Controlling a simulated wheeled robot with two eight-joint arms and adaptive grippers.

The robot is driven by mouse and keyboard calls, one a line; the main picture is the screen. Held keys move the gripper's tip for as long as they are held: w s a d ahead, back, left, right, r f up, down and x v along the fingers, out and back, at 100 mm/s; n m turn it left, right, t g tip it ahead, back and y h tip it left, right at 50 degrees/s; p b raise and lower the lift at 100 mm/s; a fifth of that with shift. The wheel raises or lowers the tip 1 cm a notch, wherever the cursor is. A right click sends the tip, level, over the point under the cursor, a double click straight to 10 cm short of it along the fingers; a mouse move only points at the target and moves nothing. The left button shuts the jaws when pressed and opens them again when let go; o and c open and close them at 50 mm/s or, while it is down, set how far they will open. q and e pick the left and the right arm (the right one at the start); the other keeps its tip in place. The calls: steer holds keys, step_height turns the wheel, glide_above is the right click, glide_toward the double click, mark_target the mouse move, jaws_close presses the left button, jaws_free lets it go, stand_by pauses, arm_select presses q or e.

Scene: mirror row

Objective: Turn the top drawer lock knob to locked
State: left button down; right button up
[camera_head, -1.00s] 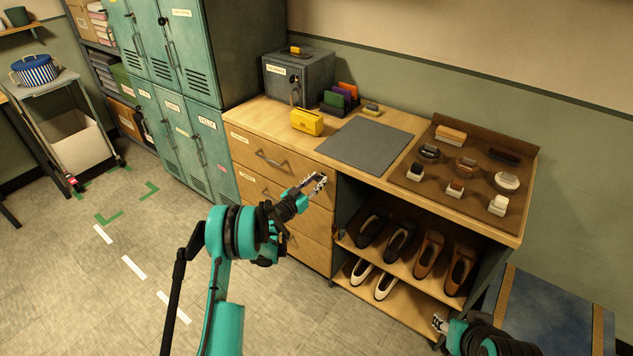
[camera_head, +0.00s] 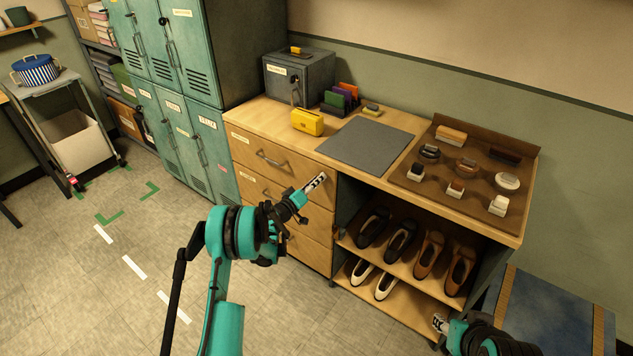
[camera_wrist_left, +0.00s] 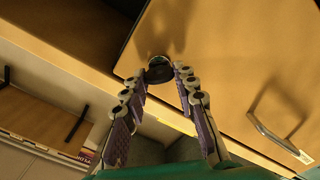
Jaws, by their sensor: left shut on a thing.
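The top drawer (camera_head: 262,146) is the upper wooden drawer front of the workbench, with a metal handle (camera_head: 271,160). Its lock knob (camera_wrist_left: 158,72) is a small dark round piece with a light rim, near a drawer edge in the left wrist view. In the head view my gripper hides the knob. My left gripper (camera_head: 317,181) is at the right end of the top drawer front. In the left wrist view its fingertips (camera_wrist_left: 164,74) are on either side of the knob, shut on it. Which way the knob is turned I cannot tell. My right gripper (camera_head: 441,325) is low at the right, away from the drawers.
The benchtop carries a grey mat (camera_head: 365,146), a yellow box (camera_head: 307,121), a small safe (camera_head: 315,72) and a brown tray (camera_head: 398,176) of brushes and tins. Shoes (camera_head: 430,255) stand on open shelves right of the drawers.

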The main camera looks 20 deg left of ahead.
arm_select(q)
steer(key=shift+a+f+n, duration=0.1)
steer(key=shift+f+n, duration=0.05)
steer(key=shift+n, duration=4.15)
steer(key=c, duration=1.2)
jaws_free()
steer(key=v, duration=1.2)
